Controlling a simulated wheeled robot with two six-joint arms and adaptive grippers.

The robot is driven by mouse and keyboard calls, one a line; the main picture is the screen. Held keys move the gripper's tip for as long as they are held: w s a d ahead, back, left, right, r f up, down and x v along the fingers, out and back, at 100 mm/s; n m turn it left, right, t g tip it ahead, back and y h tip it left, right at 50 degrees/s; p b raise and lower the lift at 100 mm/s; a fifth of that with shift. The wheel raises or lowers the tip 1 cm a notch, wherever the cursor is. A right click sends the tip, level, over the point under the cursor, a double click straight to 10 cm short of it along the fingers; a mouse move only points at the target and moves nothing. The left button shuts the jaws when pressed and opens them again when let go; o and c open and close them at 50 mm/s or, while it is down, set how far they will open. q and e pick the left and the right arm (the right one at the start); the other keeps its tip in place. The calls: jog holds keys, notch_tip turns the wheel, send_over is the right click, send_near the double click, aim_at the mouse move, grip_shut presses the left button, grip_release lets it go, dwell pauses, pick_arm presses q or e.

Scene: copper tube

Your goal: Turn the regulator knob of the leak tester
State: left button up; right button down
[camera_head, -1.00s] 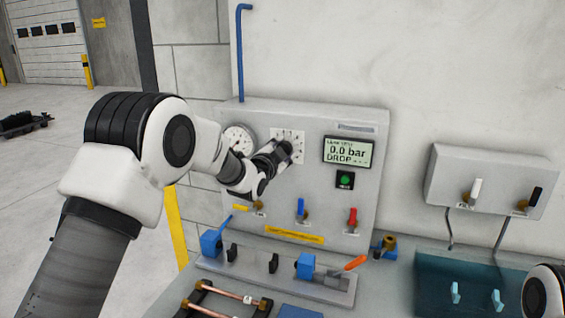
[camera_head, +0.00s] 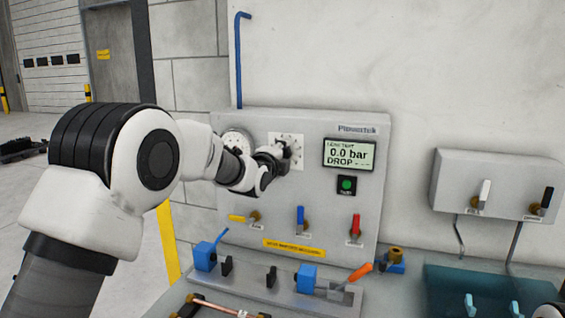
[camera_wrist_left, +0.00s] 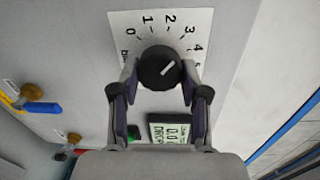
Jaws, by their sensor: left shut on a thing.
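The leak tester (camera_head: 359,224) is a grey panel on the bench against the wall. Its black regulator knob (camera_wrist_left: 160,66) sits on a white scale plate (camera_wrist_left: 125,22) numbered from 0 upward. The knob's white mark points to the upper right in the left wrist view, roughly toward the 3. My left gripper (camera_wrist_left: 158,80) is shut on the knob, one finger on each side. In the head view, my left gripper (camera_head: 279,159) hides most of the knob. The display (camera_head: 349,154) reads 0.0 bar. My right gripper is not in view.
A round gauge (camera_head: 236,138) is left of the scale plate. Yellow (camera_head: 237,218), blue (camera_head: 300,217) and red (camera_head: 356,225) valve levers are below. A blue clamp fixture (camera_head: 306,277) and copper tube (camera_head: 212,306) lie in front.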

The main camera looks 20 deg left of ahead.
pick_arm(q)
jog(key=shift+a+r+m, duration=0.1)
jog(key=shift+r+m, duration=0.25)
jog(key=shift+m, duration=0.05)
jog(key=o, duration=1.1)
jog(key=shift+w, duration=0.15)
jog(key=s, duration=1.1)
jog(key=shift+s+a, duration=0.3)
jog(key=shift+s, duration=0.1)
jog(key=shift+o, duration=0.2)
